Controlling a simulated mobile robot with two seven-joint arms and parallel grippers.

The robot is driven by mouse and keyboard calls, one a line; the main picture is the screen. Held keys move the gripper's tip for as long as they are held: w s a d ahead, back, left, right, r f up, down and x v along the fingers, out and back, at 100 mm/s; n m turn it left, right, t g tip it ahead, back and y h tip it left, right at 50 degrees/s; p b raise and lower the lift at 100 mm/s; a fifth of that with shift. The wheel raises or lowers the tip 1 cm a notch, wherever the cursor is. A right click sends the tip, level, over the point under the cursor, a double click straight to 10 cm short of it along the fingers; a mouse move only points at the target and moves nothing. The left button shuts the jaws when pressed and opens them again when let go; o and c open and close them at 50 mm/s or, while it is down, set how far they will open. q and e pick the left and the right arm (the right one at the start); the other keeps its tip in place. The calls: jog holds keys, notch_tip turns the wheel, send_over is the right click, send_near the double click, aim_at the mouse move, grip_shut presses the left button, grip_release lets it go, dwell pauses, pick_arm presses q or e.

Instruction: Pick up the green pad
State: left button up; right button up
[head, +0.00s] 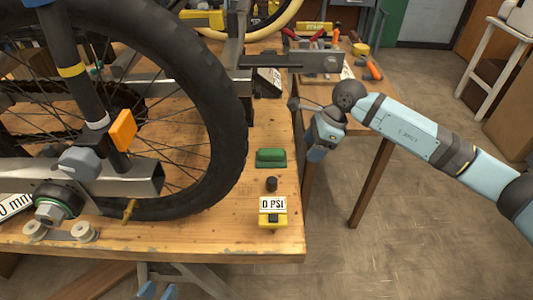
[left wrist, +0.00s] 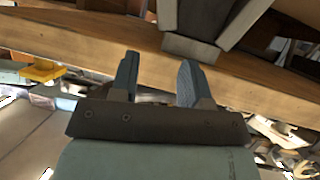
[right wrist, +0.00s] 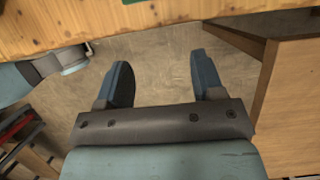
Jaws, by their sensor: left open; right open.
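The green pad (head: 271,158) lies on the wooden workbench near its right edge, to the right of the big tyre. A sliver of green shows at the top edge of the right wrist view. My right gripper (head: 317,153) is off the bench's right edge, to the right of the pad and apart from it. Its fingers are open and empty in the right wrist view (right wrist: 165,80). My left gripper (head: 157,291) is low in front of the bench's front edge, far from the pad. It is open and empty in the left wrist view (left wrist: 156,80).
The wheel (head: 215,100) and metal frame fill the left of the bench (head: 190,235). Tools lie at the back. A stool (head: 495,60) stands at far right.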

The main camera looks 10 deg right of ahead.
aim_at(271, 151)
jog(key=a, duration=0.4)
jog(key=shift+w+a, duration=0.25)
jog(key=shift+w, duration=0.15)
jog(key=shift+a, duration=0.5)
jog(key=a, duration=0.2)
jog(key=w+a+b, duration=0.1)
jog(key=a, duration=0.1)
jog(key=shift+a+f, duration=0.2)
jog(key=shift+a, duration=0.2)
jog(key=shift+f+b, duration=0.3)
jog(key=shift+f, duration=0.05)
pick_arm(q)
jog(key=shift+t+h, duration=0.4)
jog(key=shift+t, duration=0.4)
jog(key=r, duration=0.1)
jog(key=w+d+r, duration=0.1)
jog(key=r, duration=0.1)
jog(key=shift+w+d+r, duration=0.25)
jog(key=shift+d+r, duration=0.05)
jog(key=shift+r, duration=0.1)
pick_arm(e)
jog(key=shift+w, duration=0.1)
pick_arm(q)
jog(key=shift+f, duration=0.1)
pick_arm(e)
jog(key=c, duration=1)
pick_arm(q)
jog(key=shift+f, duration=0.15)
